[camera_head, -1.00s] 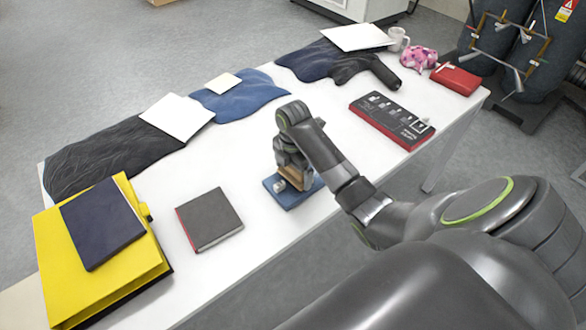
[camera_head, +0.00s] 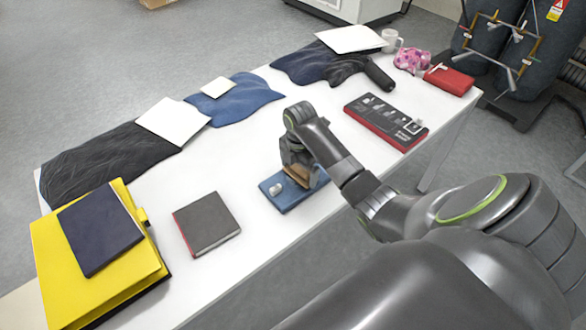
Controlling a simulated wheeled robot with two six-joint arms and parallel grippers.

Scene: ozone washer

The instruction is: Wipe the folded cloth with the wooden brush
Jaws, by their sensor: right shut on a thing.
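The folded cloth (camera_head: 287,200) is blue and lies flat near the front edge of the white table. My right gripper (camera_head: 298,174) comes down over its upper right part and is shut on the wooden brush (camera_head: 301,175). Only a tan strip of the brush shows; my gripper hides the rest. The brush is at the cloth or just above it; I cannot tell whether it touches. A small pale spot shows on the cloth's left part. My left gripper is not in view.
The white table (camera_head: 245,170) is bare around the cloth. A black-and-red box (camera_head: 385,120) lies to the right. Dark and blue garments line the far edge.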

